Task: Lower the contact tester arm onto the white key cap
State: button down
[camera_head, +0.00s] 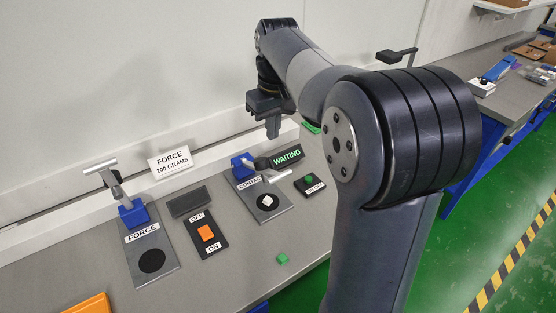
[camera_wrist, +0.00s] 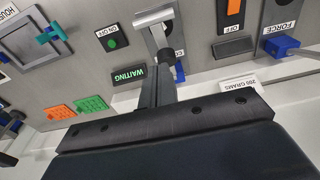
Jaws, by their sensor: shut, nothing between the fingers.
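The contact tester (camera_head: 283,213) is a grey plate with a blue hinge block (camera_head: 241,167) at its back. Its tester arm, ending in a pale crossbar (camera_head: 268,180), leans forward from the block, and I cannot tell how high the bar is. The white key cap (camera_head: 267,200) sits on a black disc, just in front of the bar in the head view. My gripper (camera_head: 272,134) is shut and empty, pointing down above and behind the tester. In the wrist view my gripper (camera_wrist: 157,85) appears close to the crossbar (camera_wrist: 153,17); contact is not clear.
A WAITING display (camera_head: 286,156) and a green on/off button (camera_head: 309,180) stand right of the tester. Left are an orange switch (camera_head: 206,233), the force tester (camera_head: 168,273) with its arm raised, and a FORCE 200 GRAMS sign (camera_head: 171,162). A green cube (camera_head: 282,259) lies in front.

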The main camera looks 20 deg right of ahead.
send_over(277, 173)
jog(key=w, duration=0.2)
jog(key=f, duration=0.6)
jog(key=shift+a, duration=0.35)
jog(key=shift+s+d+f+p, duration=0.2)
jog(key=shift+s+f, duration=0.4)
jog(key=shift+f, duration=0.15)
jog(key=shift+s+d+f+p, duration=0.2)
jog(key=shift+s+f, duration=0.4)
jog(key=shift+f, duration=0.15)
jog(key=shift+f, duration=0.1)
jog(key=shift+s+d+f+t+y+b, duration=0.25)
jog(key=shift+s+f+t+b, duration=0.5)
jog(key=shift+f+b, duration=1.75)
jog(key=shift+s+d+f+t+y+b, duration=0.25)
jog(key=shift+s+f+t+b, duration=0.9)
jog(key=shift+b, duration=2.2)
jog(key=shift+s+d+f+t+y+b, duration=0.25)
jog(key=shift+s+f+b, duration=0.25)
jog(key=shift+f+b, duration=2.15)
jog(key=shift+r+b, duration=0.25)
jog(key=shift+b, duration=0.1)
jog(key=shift+s+f, duration=0.15)
jog(key=shift+f, duration=0.05)
jog(key=shift+r, duration=0.1)
